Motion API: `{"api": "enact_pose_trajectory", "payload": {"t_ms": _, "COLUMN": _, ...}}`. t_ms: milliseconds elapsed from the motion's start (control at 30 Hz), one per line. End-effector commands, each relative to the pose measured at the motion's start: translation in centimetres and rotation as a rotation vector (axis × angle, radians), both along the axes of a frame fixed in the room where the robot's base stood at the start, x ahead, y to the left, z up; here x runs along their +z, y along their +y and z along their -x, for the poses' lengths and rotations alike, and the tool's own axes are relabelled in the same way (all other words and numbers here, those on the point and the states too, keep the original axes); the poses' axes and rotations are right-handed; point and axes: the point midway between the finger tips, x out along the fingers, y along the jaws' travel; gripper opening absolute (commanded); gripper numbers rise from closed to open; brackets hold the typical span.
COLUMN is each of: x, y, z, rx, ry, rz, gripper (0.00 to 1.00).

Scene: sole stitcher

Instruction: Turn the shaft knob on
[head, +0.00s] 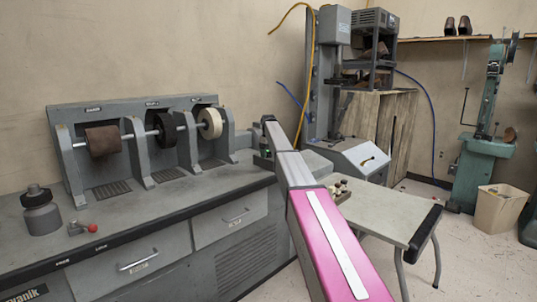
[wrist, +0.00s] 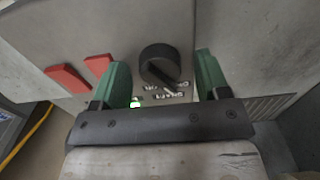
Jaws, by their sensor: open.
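The black round shaft knob (wrist: 159,62) is on a grey panel in the wrist view, with a bar across it pointing toward the lower right. Small white lettering (wrist: 168,94) sits below it, too small to read surely. My gripper (wrist: 163,75) is open, with one green finger on each side of the knob. Gaps show between the fingers and the knob, so neither visibly touches it. In the head view my pink and grey arm reaches to the machine's right end and hides the knob.
Two red switches (wrist: 80,72) are left of the fingers, and a small green light (wrist: 136,103) is close to the left finger. The sole stitcher bench (head: 180,195) carries rollers on a shaft (head: 103,140). A small table (head: 385,210) stands right of my arm.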

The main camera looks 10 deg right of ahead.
Motion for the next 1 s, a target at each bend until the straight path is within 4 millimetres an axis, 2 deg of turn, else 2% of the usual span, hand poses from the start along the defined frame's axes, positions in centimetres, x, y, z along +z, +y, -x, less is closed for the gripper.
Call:
{"api": "enact_pose_trajectory", "payload": {"t_ms": 33, "x": 0.01, "y": 0.00, "z": 0.00, "rx": 0.000, "ry": 0.000, "rz": 0.000, "gripper": 0.65}}
{"api": "enact_pose_trajectory", "payload": {"t_ms": 167, "x": 0.01, "y": -0.01, "z": -0.01, "rx": 0.000, "ry": 0.000, "rz": 0.000, "gripper": 0.23}}
{"api": "enact_pose_trajectory", "payload": {"t_ms": 200, "x": 0.01, "y": -0.01, "z": -0.01, "rx": 0.000, "ry": 0.000, "rz": 0.000, "gripper": 0.20}}
{"api": "enact_pose_trajectory", "payload": {"t_ms": 467, "x": 0.02, "y": -0.01, "z": -0.01, "rx": -0.015, "ry": 0.000, "rz": 0.000, "gripper": 0.20}}
{"api": "enact_pose_trajectory", "payload": {"t_ms": 667, "x": 0.02, "y": -0.01, "z": -0.01, "rx": -0.088, "ry": 0.000, "rz": 0.000, "gripper": 0.20}}
{"api": "enact_pose_trajectory", "payload": {"t_ms": 1000, "x": 0.03, "y": -0.01, "z": -0.01, "rx": -0.365, "ry": 0.001, "rz": 0.000, "gripper": 0.20}}
